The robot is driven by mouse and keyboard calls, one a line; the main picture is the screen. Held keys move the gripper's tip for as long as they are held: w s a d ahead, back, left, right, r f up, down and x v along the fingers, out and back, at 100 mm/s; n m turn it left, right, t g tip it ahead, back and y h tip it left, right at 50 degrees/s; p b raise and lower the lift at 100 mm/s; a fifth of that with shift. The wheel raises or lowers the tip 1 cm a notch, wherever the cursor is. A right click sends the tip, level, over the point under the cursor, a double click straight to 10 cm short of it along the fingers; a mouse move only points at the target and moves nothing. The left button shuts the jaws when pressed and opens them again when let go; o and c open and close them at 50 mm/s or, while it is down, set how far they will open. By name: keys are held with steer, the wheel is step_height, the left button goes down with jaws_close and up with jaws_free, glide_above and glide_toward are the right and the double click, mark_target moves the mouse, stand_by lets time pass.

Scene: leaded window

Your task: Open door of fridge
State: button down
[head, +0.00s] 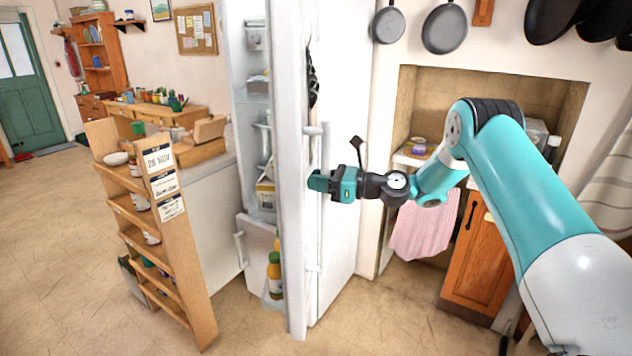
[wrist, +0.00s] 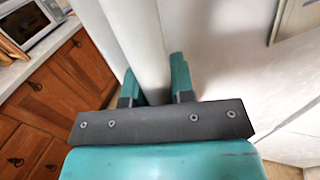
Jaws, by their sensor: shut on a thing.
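The white fridge door (head: 341,220) stands open, its thick edge turned toward the head camera. Shelves with bottles and jars (head: 272,272) show to the left of that edge. The door's upright bar handle (head: 314,245) is on its right-hand face. My gripper (head: 317,181) reaches it from the right, at about the handle's mid-height, and is shut on it. In the wrist view, the pale round handle (wrist: 140,40) runs between the two teal fingers of my gripper (wrist: 155,80). The fingers hide part of the handle.
A wooden shelf unit (head: 180,265) with bowls and jars stands left of the fridge. Tiled floor (head: 60,250) is open at far left. Wooden cabinets (head: 470,262) and a pink towel (head: 425,228) are to the right. Pans (head: 444,28) hang above.

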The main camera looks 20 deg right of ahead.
steer(key=shift+s+a+f+g, duration=0.25)
steer(key=shift+s+a+g, duration=0.1)
steer(key=shift+a, duration=0.1)
steer(key=c, duration=1.2)
jaws_free()
steer(key=shift+s+r, duration=0.15)
steer(key=shift+s, duration=0.05)
steer(key=shift+c, duration=0.2)
steer(key=shift+o, duration=0.3)
steer(key=shift+s+a+r, duration=0.1)
steer(key=shift+s+r, duration=0.05)
steer(key=shift+s, duration=0.15)
steer(key=shift+o, duration=0.6)
steer(key=shift+s+r, duration=0.1)
steer(key=shift+w+d, duration=0.2)
steer(key=shift+d, duration=0.05)
steer(key=shift+c, duration=0.9)
steer(key=shift+w+a, duration=0.1)
steer(key=shift+a, duration=0.05)
